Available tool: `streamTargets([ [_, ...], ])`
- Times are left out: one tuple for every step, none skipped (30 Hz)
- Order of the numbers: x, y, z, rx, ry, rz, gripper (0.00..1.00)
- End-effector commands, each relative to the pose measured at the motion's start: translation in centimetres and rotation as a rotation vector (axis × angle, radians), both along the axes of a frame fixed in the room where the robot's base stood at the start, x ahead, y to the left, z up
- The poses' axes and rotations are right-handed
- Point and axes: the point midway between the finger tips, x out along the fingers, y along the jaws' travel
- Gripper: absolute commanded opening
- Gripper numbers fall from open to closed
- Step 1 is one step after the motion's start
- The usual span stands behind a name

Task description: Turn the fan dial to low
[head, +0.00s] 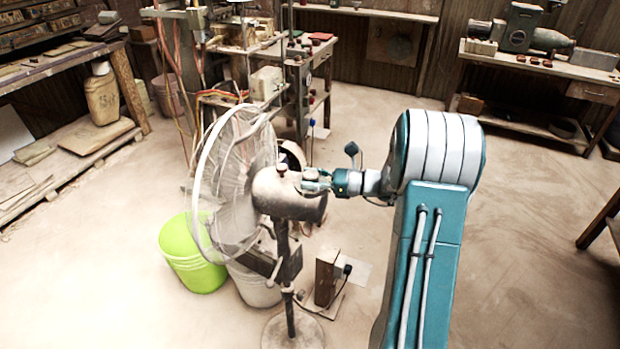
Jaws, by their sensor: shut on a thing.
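The standing fan (285,195) is left of centre, with its round wire cage (228,180) facing left and a grey motor housing behind it. A small brown knob (281,167) sits on top of the housing. My gripper (312,183) reaches in from the right at the housing's upper rear end. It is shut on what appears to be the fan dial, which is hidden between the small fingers. The dial's setting and markings cannot be read.
A lime green bucket (190,258) and a pale bucket (255,285) stand behind the fan. A wooden block with a plug (327,278) is beside its round base (293,332). A machine bench (570,72) is at the back right.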

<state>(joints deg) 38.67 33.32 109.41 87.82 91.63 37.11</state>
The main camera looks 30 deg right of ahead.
Motion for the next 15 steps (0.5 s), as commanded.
streamTargets([
  [0.06,-0.03,-0.06,0.0,0.0,0.027,0.07],
  [0.05,-0.03,-0.08,0.0,0.0,0.044,0.07],
  [0.05,-0.03,-0.08,0.001,0.001,0.063,0.07],
  [0.05,-0.02,-0.05,0.0,0.0,0.077,0.07],
  [0.04,-0.02,-0.05,0.0,0.0,0.09,0.07],
  [0.04,-0.02,-0.06,0.0,0.0,0.104,0.07],
  [0.04,-0.02,-0.06,0.0,0.0,0.114,0.07],
  [0.02,0.0,-0.05,0.0,0.0,0.124,0.07],
  [0.01,0.0,-0.06,0.001,0.0,0.133,0.07],
  [0.01,0.0,-0.06,0.001,0.0,0.139,0.07],
  [0.02,0.0,-0.05,0.001,0.001,0.144,0.07],
  [0.01,0.0,-0.03,0.0,0.0,0.15,0.07],
  [0.01,0.0,-0.03,0.0,0.0,0.154,0.07],
  [0.01,0.01,-0.02,0.0,0.0,0.157,0.07],
  [0.01,0.01,-0.01,0.0,0.0,0.16,0.07],
])
